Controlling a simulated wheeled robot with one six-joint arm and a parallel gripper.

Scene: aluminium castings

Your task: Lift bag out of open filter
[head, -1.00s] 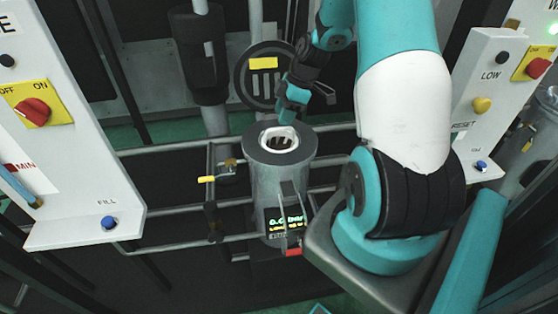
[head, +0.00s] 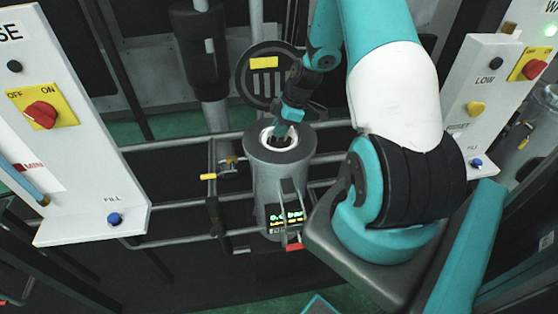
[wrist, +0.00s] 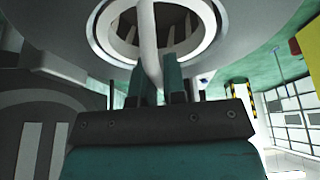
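My gripper (head: 283,132) points down at the mouth from above, close to the ring's far side. In the wrist view its two fingers (wrist: 158,80) are apart, with the white bar running toward the gap between them. Whether they touch it is unclear.
The round dark lid (head: 264,63) with a yellow label stands raised behind the filter. Pipe rails and a yellow-handled valve (head: 208,177) are at its left. A red-tipped part (head: 293,247) and a pressure display (head: 286,216) are on its front. Control panels stand left (head: 75,190) and right (head: 490,85).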

